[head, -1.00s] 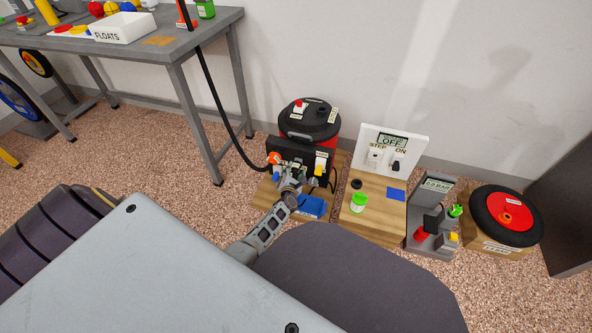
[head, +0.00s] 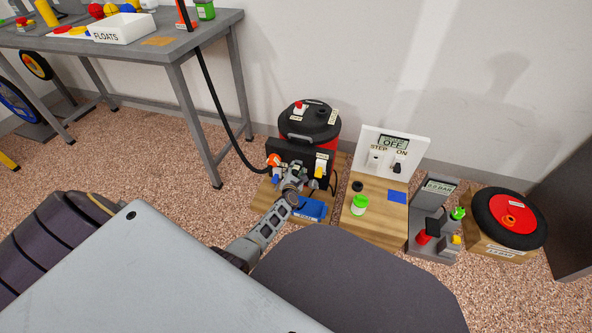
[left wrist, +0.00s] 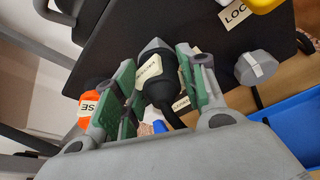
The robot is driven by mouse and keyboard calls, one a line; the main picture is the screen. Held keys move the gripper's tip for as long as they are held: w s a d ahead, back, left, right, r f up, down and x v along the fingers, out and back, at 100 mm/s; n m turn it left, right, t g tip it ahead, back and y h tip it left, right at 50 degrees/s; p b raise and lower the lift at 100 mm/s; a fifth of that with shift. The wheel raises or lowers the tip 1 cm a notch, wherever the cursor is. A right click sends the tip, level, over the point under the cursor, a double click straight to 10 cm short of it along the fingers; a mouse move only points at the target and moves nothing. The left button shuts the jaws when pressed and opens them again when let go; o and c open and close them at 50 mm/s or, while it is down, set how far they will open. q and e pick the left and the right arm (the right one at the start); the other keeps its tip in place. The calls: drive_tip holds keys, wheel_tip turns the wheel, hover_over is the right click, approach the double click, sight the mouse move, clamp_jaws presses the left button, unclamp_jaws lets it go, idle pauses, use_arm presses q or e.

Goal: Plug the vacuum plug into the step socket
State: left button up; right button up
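The vacuum plug (left wrist: 157,80) is black with a grey tip and a pale label. It stands in front of the dark panel of the red-and-black vacuum (head: 311,122), and its black cord runs down. My left gripper (head: 302,175) is at that panel. In the left wrist view its green-padded fingers (left wrist: 157,75) are spread with the plug between them; firm contact is not visible. The step socket (head: 375,158) is on the white upright board (head: 418,147), under the STEP label and beside a black plug or switch (head: 398,167) under ON. My right gripper is out of view.
A blue tray (head: 309,209) lies just below my left gripper. A green-topped jar (head: 360,204) stands on the wooden base (head: 375,222) before the board. A grey gauge stand (head: 434,215) and a tyre (head: 508,217) are farther right. A black hose hangs from the workbench.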

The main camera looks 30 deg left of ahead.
use_arm(q)
drive_tip(key=c, duration=0.7)
drive_tip(key=shift+s+d, duration=0.1)
drive_tip(key=shift+s, duration=0.3)
idle(0.3)
drive_tip(key=shift+s, duration=0.2)
idle(0.6)
drive_tip(key=shift+s, duration=0.1)
drive_tip(key=shift+s+d+p, duration=0.15)
drive_tip(key=shift+s+p, duration=0.2)
drive_tip(key=shift+s, duration=0.2)
drive_tip(key=shift+s+d+p, duration=0.15)
drive_tip(key=shift+s+p, duration=0.15)
drive_tip(key=shift+s, duration=0.25)
drive_tip(key=shift+s+d, duration=0.1)
drive_tip(key=shift+s, duration=0.05)
